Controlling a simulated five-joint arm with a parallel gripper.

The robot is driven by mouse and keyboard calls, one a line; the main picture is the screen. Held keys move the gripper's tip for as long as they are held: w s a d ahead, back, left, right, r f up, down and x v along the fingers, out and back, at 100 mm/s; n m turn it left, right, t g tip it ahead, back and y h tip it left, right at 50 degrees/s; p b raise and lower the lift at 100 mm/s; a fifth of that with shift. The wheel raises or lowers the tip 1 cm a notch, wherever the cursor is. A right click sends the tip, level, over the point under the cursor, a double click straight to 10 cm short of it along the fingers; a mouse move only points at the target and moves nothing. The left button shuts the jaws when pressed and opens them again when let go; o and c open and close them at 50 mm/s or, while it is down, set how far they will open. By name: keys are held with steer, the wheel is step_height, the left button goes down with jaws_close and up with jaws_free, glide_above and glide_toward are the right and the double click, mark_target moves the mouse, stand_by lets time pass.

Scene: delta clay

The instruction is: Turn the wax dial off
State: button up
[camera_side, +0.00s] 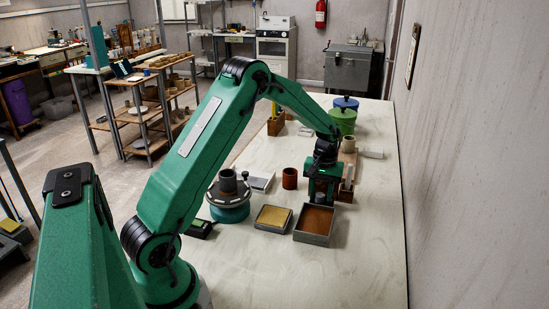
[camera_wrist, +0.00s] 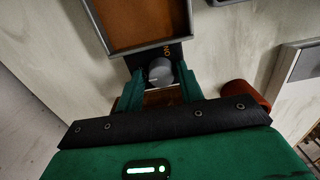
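The wax dial (camera_wrist: 160,72) is a round grey knob on a dark plate at the edge of the wax pan. The letters "ON" show on that plate. The wax pan (camera_side: 311,240) is a grey square pan with brown wax; its rim also shows at the top of the wrist view (camera_wrist: 158,46). My gripper (camera_side: 320,198) is low over the table at the pan's far side. In the wrist view, my gripper's fingers (camera_wrist: 158,88) stand one on each side of the dial and look apart from it. The dial's pointer mark cannot be made out.
A red-brown cup (camera_side: 290,178) and a tray with a yellow pad (camera_side: 273,217) are close on the left. A turntable (camera_side: 229,212) carries a clay cup. Lidded green (camera_side: 342,122) and blue (camera_side: 346,103) pots stand behind. The near table is clear.

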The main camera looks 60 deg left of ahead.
mark_target(322, 195)
steer(key=m, duration=0.7)
steer(key=shift+m, duration=0.4)
steer(key=r, duration=0.8)
steer(key=shift+d+r, duration=0.1)
steer(key=shift+d, duration=0.15)
steer(key=s+d+r+t, duration=0.2)
steer(key=s+d+r, duration=0.4)
steer(key=s+r, duration=0.1)
steer(key=s+d+r+t, duration=0.2)
steer(key=s+d+r, duration=0.4)
steer(key=s, duration=0.4)
steer(key=shift+s+r+m, duration=0.3)
steer(key=shift+r+m, duration=0.1)
steer(key=shift+r, duration=0.2)
